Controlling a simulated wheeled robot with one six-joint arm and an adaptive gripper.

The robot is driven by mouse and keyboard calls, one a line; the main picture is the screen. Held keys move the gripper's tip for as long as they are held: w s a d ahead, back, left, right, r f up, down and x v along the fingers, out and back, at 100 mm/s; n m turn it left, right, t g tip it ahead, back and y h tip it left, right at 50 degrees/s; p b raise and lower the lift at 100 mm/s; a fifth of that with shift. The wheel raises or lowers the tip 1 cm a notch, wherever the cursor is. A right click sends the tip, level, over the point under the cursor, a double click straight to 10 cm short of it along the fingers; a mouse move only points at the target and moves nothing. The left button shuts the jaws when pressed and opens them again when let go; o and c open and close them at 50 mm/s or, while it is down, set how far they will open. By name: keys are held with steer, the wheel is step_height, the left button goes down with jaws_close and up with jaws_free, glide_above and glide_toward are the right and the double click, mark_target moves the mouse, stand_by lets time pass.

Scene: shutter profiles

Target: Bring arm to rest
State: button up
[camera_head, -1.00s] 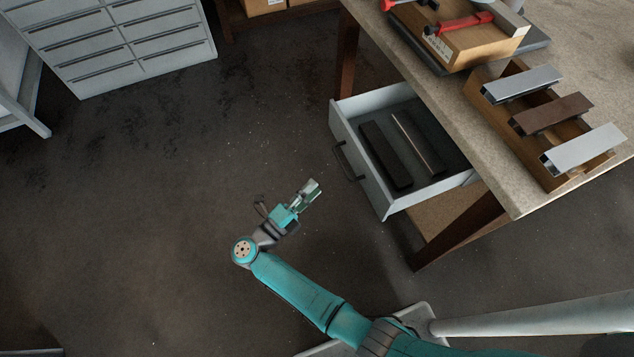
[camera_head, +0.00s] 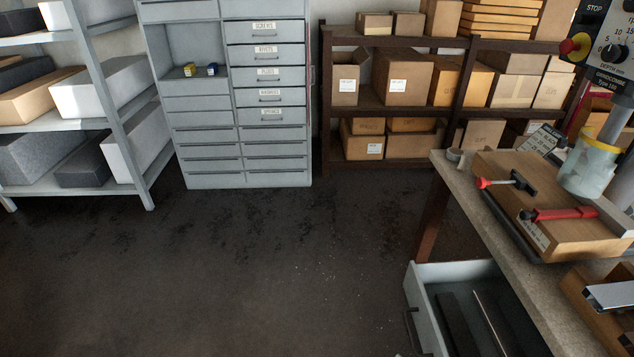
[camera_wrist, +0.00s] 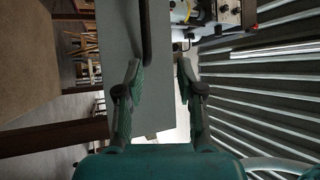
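My gripper (camera_wrist: 160,85) shows in the wrist view with its two teal and dark fingers apart and nothing between them. Beyond the fingers is a grey panel (camera_wrist: 117,60) with a dark bar handle, which looks like the front of the open drawer. My arm and gripper are out of the head view. The open grey drawer (camera_head: 416,296) shows at the lower right of the head view, under the workbench (camera_head: 530,290), with dark profiles (camera_head: 458,325) inside.
A grey drawer cabinet (camera_head: 268,140), a shelf rack (camera_head: 120,120) at left and a box shelf (camera_head: 400,107) stand at the back. A wooden fixture (camera_head: 560,232) with red clamps lies on the bench. The floor (camera_head: 250,270) in the middle is clear.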

steer(key=s+r+n+y, duration=0.4)
steer(key=s+n, duration=0.4)
steer(key=s, duration=0.2)
steer(key=s+r+n+y, duration=0.4)
steer(key=s+n+y, duration=0.3)
steer(key=s+n, duration=0.2)
steer(key=s+r+n+t+y, duration=0.1)
steer(key=s+r+n+y, duration=0.3)
steer(key=s+n, duration=0.5)
steer(key=s+y, duration=0.2)
steer(key=s, duration=0.1)
